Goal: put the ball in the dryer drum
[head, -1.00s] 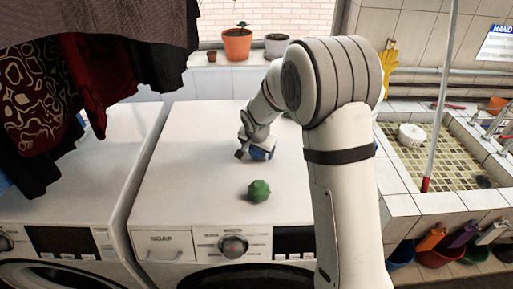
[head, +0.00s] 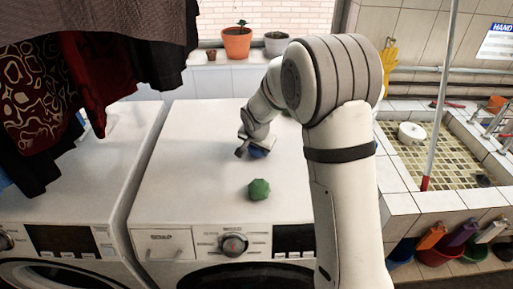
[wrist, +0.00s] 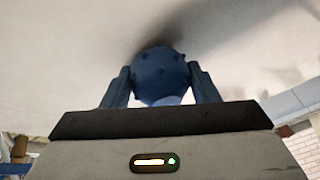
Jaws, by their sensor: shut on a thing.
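A blue knobbly ball (wrist: 160,76) sits between the two blue fingers of my gripper (wrist: 161,85) in the wrist view. The fingers are shut on it from both sides. In the head view my gripper (head: 252,151) is over the top of the right-hand dryer (head: 190,160), with part of the blue ball (head: 258,153) showing beside it. The ball is at or very close to the white top; I cannot tell whether it touches. The front of this machine shows a dial and the upper edge of a dark round door (head: 245,278). The drum inside is hidden.
A green knobbly ball (head: 259,189) lies on the machine top, nearer the front. Another white machine (head: 75,195) stands on the left, under hanging dark clothes (head: 60,80). Flowerpots (head: 237,43) stand on the back ledge. A tiled sink (head: 440,155) is on the right.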

